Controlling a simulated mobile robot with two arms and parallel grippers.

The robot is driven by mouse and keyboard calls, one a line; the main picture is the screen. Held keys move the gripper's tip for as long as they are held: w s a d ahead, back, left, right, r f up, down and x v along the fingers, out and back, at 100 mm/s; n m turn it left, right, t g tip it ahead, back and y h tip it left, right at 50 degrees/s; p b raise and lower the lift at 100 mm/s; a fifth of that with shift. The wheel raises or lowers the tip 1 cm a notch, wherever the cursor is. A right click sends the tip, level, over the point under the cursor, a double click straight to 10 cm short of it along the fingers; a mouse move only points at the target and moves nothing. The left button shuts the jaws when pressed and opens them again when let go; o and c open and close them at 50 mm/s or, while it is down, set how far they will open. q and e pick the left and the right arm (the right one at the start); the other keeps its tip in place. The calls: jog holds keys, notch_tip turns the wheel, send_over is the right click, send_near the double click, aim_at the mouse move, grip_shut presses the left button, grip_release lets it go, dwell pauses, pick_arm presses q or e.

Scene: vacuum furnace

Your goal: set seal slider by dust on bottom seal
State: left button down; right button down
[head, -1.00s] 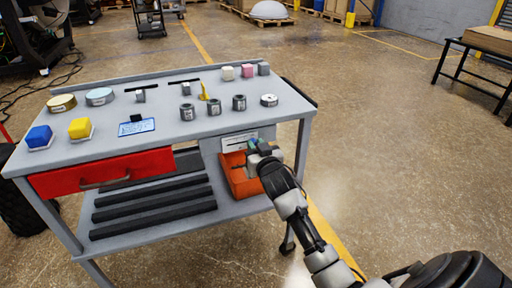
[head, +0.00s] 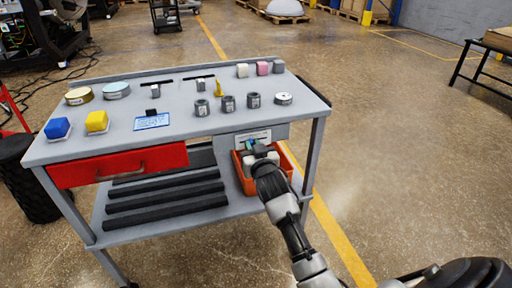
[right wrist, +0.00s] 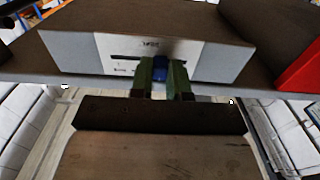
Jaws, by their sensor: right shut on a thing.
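A pale panel with a slot and small print (head: 262,133) is on the cart's front, right of the red drawer. It also shows in the right wrist view (right wrist: 207,62). My right gripper (head: 252,146) is at this panel. In the right wrist view, its two green fingers (right wrist: 160,68) are shut on a small blue slider knob (right wrist: 160,62) at the slot. The fingers hide part of the slot and print. I cannot make out a bottom seal or dust on it. My left gripper is not in view.
The grey cart top (head: 180,127) holds grey cylinders, cubes, round tins, a yellow piece and a blue-edged card (head: 152,121). The red drawer (head: 120,164) is beside the panel. An orange bin (head: 243,181) sits below, near my right arm. Open floor lies to the right.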

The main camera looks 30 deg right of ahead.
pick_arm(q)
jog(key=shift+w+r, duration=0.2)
pick_arm(e)
jog(key=c, duration=1.1)
grip_release()
jog(key=shift+s, duration=0.1)
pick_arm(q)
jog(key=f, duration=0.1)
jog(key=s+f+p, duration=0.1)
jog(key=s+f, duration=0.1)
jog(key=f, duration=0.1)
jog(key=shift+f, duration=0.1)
pick_arm(e)
jog(key=v, duration=1)
jog(key=shift+s, duration=0.3)
